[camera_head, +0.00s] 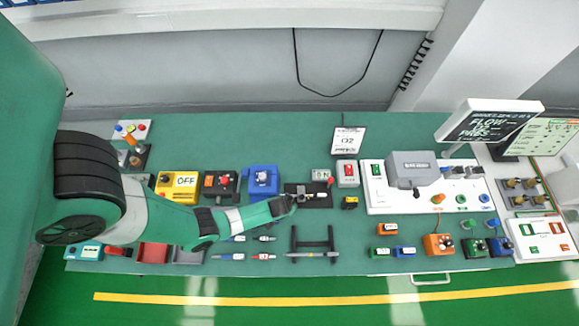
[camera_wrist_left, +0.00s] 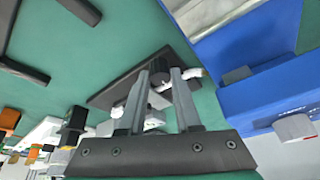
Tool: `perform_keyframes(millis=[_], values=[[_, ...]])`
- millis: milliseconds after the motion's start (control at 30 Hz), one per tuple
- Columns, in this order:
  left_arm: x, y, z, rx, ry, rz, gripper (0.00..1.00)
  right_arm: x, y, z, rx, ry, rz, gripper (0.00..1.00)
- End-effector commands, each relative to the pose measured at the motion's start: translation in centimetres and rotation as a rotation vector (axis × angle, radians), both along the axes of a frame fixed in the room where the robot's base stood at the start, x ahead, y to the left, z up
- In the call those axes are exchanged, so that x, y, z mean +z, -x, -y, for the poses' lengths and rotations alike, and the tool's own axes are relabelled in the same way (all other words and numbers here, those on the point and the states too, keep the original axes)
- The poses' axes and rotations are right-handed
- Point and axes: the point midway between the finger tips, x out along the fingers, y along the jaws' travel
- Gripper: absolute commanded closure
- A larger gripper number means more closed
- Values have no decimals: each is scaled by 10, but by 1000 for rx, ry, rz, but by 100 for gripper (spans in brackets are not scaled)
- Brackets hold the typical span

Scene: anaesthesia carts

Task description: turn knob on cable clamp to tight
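The cable clamp is a small dark plate (camera_head: 308,188) with light metal parts, lying on the green table just right of the blue device. My left gripper (camera_head: 290,203) reaches over its left front side. A white cable or rod passes beside the knob. I cannot tell whether the fingers touch the knob. The knob is hidden by my gripper in the head view. My right gripper is not in view.
A blue device (camera_head: 262,180) stands close left of the clamp; it also shows in the left wrist view (camera_wrist_left: 270,85). A red-and-white box (camera_head: 347,173) and a small black-and-yellow block (camera_head: 350,202) are to the right. A black rack (camera_head: 313,242) and pens lie in front.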

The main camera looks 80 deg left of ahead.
Motion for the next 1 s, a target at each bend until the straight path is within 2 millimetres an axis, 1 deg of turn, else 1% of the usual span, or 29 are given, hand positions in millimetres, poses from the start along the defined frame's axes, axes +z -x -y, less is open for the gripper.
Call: perform_keyframes(millis=[33,67,333,600,700,1000], values=[[0,0,0,0,0,0,95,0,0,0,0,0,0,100],[0,0,0,0,0,0,100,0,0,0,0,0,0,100],[0,1,0,-24,1,-1,100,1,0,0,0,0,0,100],[0,3,-1,-216,3,-2,100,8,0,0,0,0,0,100],[0,2,-1,-258,1,-1,100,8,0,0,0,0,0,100],[0,2,-1,-270,0,-1,100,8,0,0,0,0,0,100]])
